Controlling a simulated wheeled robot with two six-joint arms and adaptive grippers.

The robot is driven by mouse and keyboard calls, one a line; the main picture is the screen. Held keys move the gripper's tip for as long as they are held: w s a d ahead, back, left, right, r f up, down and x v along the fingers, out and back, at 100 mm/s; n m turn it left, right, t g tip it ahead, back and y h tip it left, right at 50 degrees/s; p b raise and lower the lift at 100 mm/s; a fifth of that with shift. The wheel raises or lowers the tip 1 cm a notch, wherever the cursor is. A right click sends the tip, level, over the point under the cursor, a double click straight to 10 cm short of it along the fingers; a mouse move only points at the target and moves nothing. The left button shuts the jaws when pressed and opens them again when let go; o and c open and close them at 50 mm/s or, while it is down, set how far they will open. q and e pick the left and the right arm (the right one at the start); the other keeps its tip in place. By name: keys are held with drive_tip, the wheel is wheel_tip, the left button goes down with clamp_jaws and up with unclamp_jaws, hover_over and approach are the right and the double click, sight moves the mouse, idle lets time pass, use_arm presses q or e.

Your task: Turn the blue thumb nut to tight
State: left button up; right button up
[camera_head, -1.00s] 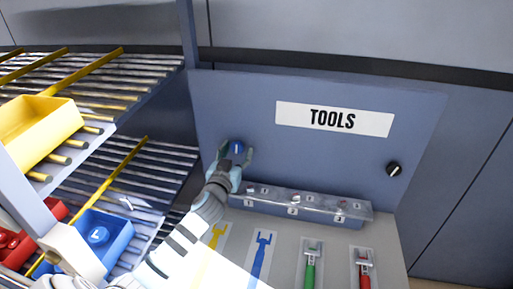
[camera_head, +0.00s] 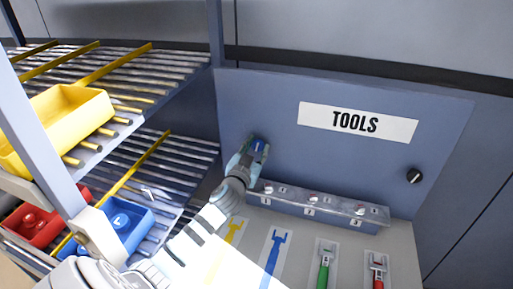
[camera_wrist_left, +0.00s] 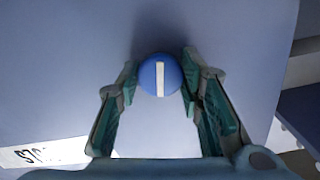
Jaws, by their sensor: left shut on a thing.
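The blue thumb nut (camera_head: 258,145) sits on the blue-grey TOOLS panel, left of the label. My left gripper (camera_head: 253,150) is shut on it, its fingers covering part of the nut from the head view. In the left wrist view the nut (camera_wrist_left: 160,75) is a round blue cap with a white line running upright in the picture. The gripper's green-grey fingers (camera_wrist_left: 159,82) stand on either side of it. My right gripper is not in view.
A black knob (camera_head: 413,176) is on the panel's right. Several tools, including a green-handled one (camera_head: 324,274), lie on the shelf. At left are shelves with a yellow bin (camera_head: 62,122), a blue bin (camera_head: 130,232) and a red bin (camera_head: 38,226).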

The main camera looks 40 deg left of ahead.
use_arm(q)
drive_tip(key=o, duration=1.1)
drive_tip(key=shift+f, duration=0.15)
drive_tip(key=shift+o, duration=0.2)
drive_tip(key=v, duration=1.2)
drive_tip(key=shift+w, duration=0.1)
